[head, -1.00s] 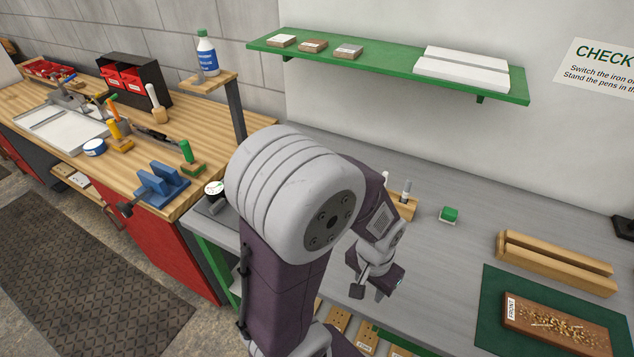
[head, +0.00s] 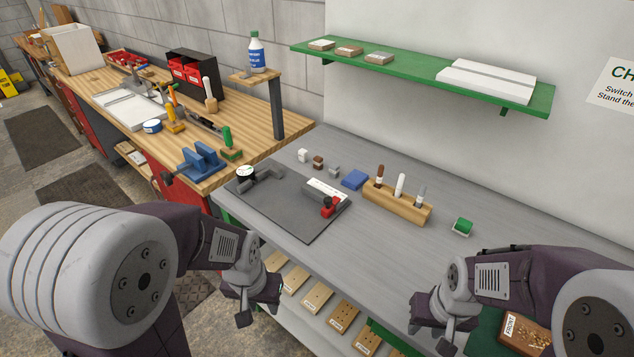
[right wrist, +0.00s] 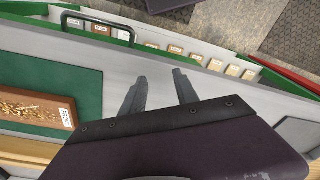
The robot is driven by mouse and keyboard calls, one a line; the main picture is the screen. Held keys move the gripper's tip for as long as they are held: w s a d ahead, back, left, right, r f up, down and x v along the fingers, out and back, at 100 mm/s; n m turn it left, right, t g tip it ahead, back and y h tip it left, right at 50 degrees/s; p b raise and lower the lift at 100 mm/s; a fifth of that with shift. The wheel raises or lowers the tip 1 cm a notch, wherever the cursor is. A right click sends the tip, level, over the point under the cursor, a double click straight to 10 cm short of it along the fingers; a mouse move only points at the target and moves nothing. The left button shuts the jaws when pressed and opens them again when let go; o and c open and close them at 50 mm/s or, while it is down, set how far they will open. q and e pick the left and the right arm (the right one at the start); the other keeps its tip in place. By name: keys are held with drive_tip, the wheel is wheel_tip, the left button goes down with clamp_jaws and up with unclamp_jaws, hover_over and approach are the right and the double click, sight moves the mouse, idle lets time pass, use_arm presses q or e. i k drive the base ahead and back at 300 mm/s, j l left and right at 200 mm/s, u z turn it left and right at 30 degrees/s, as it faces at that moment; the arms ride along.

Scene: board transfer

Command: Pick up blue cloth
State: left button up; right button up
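The blue cloth (head: 355,179) lies flat and folded on the grey bench in the head view, between a dark mat and a wooden pen stand. Nothing holds it. My left gripper (head: 258,314) hangs at the bench's front edge, nearer to me than the cloth, with its fingers apart and empty. My right gripper (head: 429,339) is low on the right, apart from the cloth. The right wrist view shows its two fingers (right wrist: 161,90) spread with nothing between them. The cloth is not in the right wrist view.
The wooden pen stand (head: 397,203) holds upright pens just right of the cloth. A dark mat (head: 290,212) with a red-ended tool lies left of it. Small blocks stand behind. A green roll (head: 462,227) lies to the right. A green shelf (head: 420,71) hangs above.

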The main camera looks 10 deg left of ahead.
sight(355, 178)
drive_tip(key=i+j, duration=0.15)
drive_tip(key=j, duration=0.25)
drive_tip(key=i+j+z, duration=0.1)
drive_tip(key=j, duration=0.3)
drive_tip(key=i+j+z, duration=0.1)
drive_tip(key=i+j, duration=0.15)
drive_tip(key=j, duration=0.15)
drive_tip(key=i+j, duration=0.15)
drive_tip(key=j, duration=0.3)
drive_tip(key=i+j+z, duration=0.1)
drive_tip(key=j, duration=0.3)
drive_tip(key=i+j, duration=0.15)
drive_tip(key=j, duration=0.3)
drive_tip(key=i+j+z, duration=0.1)
drive_tip(key=j, duration=0.3)
drive_tip(key=i, duration=0.05)
